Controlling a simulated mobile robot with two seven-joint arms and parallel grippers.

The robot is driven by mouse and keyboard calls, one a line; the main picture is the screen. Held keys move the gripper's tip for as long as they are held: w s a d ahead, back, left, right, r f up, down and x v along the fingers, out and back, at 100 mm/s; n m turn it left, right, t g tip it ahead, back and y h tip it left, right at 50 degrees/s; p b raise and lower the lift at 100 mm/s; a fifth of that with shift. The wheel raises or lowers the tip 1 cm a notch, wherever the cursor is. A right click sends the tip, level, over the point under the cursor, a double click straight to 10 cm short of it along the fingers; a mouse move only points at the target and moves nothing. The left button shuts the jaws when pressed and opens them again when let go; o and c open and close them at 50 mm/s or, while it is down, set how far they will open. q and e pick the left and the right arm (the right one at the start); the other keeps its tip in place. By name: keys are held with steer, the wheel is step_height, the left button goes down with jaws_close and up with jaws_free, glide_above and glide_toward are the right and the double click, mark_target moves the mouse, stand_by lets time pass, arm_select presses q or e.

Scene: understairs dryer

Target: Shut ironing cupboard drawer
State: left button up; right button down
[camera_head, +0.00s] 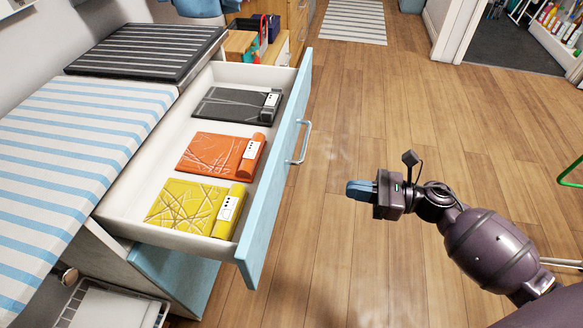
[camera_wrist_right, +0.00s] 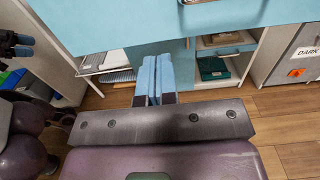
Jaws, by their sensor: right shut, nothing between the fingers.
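The drawer (camera_head: 225,72) is pulled far out from under the worktop. Its light-blue front (camera_head: 277,165) carries a pale bar handle (camera_head: 302,143). Inside lie a dark grey, an orange and a yellow folded item, each with a rolled end. My right gripper (camera_head: 350,190) is shut and empty, in front of and to the right of the drawer front, apart from it. In the right wrist view its blue fingers (camera_wrist_right: 154,78) lie together below a light-blue panel (camera_wrist_right: 110,22).
A striped blue and white cover (camera_head: 80,140) and a dark striped pad (camera_head: 150,50) lie on the worktop left of the drawer. A white wire basket (camera_head: 112,305) stands low at the lower left. The wooden floor (camera_head: 375,105) right of the drawer is clear.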

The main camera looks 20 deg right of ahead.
mark_target(281, 178)
steer(key=x, duration=1.3)
steer(key=shift+b, duration=0.4)
arm_select(q)
steer(key=shift+w+d, duration=0.1)
steer(key=shift+d, duration=0.05)
arm_select(e)
steer(key=shift+w+a+r, duration=0.1)
steer(key=shift+w+a, duration=0.15)
steer(key=shift+a, duration=0.1)
steer(key=shift+w+a, duration=0.35)
steer(key=shift+a, duration=0.2)
steer(key=b+x, duration=0.2)
steer(key=x, duration=2.2)
steer(key=shift+w+a, duration=0.6)
steer(key=shift+a, duration=0.1)
arm_select(q)
steer(key=shift+d+f+t, duration=0.15)
steer(key=shift+t, duration=0.25)
arm_select(e)
steer(key=shift+r, duration=0.1)
steer(key=shift+w+r, duration=0.1)
steer(key=shift+r, duration=0.05)
